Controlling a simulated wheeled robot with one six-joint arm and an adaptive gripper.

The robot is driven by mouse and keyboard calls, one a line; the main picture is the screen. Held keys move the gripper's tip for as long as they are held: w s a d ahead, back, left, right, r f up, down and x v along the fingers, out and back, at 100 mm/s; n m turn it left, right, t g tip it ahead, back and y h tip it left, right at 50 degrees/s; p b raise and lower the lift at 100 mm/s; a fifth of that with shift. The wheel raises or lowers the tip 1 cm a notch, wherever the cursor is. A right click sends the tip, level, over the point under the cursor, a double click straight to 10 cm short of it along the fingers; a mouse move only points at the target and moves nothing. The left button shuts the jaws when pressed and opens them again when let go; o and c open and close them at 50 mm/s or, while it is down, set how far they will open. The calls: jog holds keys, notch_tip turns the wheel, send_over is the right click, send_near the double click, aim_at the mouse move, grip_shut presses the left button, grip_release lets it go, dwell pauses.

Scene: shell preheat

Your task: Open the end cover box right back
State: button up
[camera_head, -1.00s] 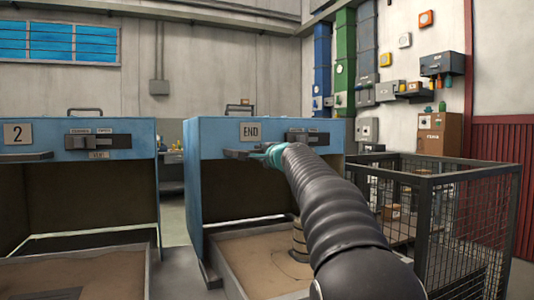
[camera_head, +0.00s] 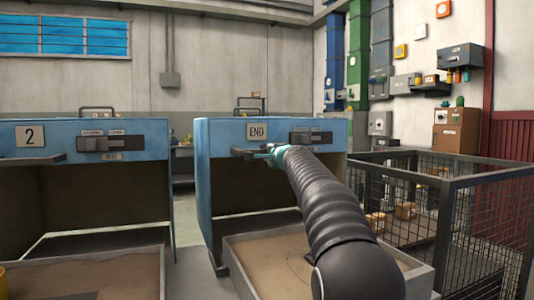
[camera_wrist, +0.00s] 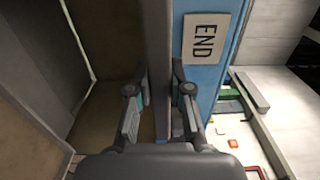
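The blue box marked END (camera_head: 202,190) stands in the middle of the head view, with a dark hollow below its front panel. A grey bar (camera_head: 242,152) juts from the front, under the END sign (camera_head: 257,131). My gripper (camera_head: 262,152) is at this bar, partly hidden behind my arm. In the wrist view, the bar (camera_wrist: 158,50) runs between the two fingers of my gripper (camera_wrist: 160,95). The fingers are apart, with narrow dark gaps beside the bar. Contact at the fingertips is not clear. The END sign (camera_wrist: 206,40) shows to the right of the bar.
A similar blue box marked 2 (camera_head: 90,128) stands at the left. A sand-filled tray (camera_head: 232,262) lies low in front of the END box, under my arm. A black mesh cage (camera_head: 445,205) stands close at the right. A narrow floor gap separates the boxes.

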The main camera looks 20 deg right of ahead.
jog(key=o, duration=0.4)
jog(key=shift+d, duration=0.3)
jog(key=shift+o, duration=0.3)
jog(key=shift+a, duration=0.25)
jog(key=s+d, duration=0.1)
jog(key=s, duration=1.1)
jog(key=shift+d, duration=0.2)
jog(key=s+a+f+n+g+y, duration=0.1)
jog(key=s+a+f+n+g, duration=0.2)
jog(key=s+a+f+n, duration=0.55)
jog(key=s+a+f+n+g+y, duration=0.15)
jog(key=s+a+f+g, duration=0.35)
jog(key=s, duration=0.8)
jog(key=s+d+f+n+g+h, duration=0.2)
jog(key=s+f+n, duration=0.1)
jog(key=s+f, duration=0.7)
jog(key=s+d+f+n+g+h, duration=0.1)
jog(key=s+f+n+g+h, duration=0.1)
jog(key=s+f, duration=0.9)
jog(key=shift+s+d+n+h, duration=0.35)
jog(key=shift+s+d+n, duration=0.05)
jog(key=shift+s+n, duration=0.4)
